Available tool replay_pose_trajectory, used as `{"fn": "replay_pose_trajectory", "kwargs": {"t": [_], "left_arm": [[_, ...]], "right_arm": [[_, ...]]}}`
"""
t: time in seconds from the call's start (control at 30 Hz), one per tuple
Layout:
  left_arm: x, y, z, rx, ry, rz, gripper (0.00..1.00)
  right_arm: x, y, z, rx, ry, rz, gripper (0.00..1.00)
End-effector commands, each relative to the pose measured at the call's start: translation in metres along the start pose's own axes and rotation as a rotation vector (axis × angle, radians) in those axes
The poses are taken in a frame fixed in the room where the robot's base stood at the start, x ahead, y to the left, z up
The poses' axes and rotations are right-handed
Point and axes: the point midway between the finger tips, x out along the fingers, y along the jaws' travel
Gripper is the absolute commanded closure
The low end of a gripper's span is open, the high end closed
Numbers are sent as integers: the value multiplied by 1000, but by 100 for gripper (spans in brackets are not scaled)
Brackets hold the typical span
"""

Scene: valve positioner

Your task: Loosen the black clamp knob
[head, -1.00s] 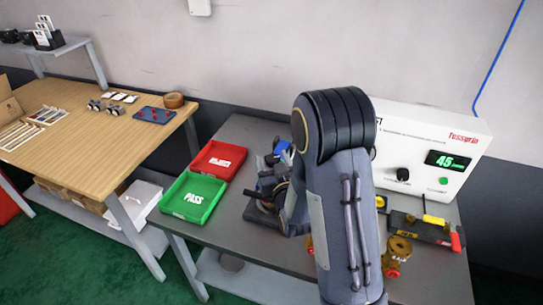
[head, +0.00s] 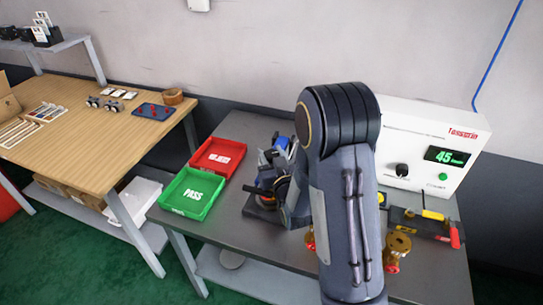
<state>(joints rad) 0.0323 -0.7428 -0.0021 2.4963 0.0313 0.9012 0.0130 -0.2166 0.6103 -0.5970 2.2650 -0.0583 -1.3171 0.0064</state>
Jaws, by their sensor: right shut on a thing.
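The clamp fixture (head: 262,207) stands on the grey bench, with a blue part (head: 282,142) at its top and an orange ring low on it. My right arm comes up from the bottom and bends down over the fixture's right side. My right gripper (head: 283,188) is at the fixture, mostly hidden behind my own forearm and wrist. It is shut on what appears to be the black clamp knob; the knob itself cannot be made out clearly. My left gripper is not in view.
A green PASS tray (head: 190,208) and a red tray (head: 222,150) lie left of the fixture. A white tester (head: 410,140) reading 45 stands at the back right. Brass valves (head: 398,246) and a black tool holder (head: 420,228) are right of my arm.

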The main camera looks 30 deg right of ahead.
Motion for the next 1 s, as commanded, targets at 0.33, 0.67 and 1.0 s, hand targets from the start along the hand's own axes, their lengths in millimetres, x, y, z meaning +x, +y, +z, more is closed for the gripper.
{"fn": "replay_pose_trajectory", "kwargs": {"t": [0.33, 0.67, 1.0], "left_arm": [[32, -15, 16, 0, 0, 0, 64], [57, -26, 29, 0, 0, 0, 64], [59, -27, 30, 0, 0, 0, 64]], "right_arm": [[0, 4, 4, -3, 8, -211, 84], [1, 5, 3, -5, 3, -520, 84], [2, 3, 0, -3, -1, -850, 84]]}}
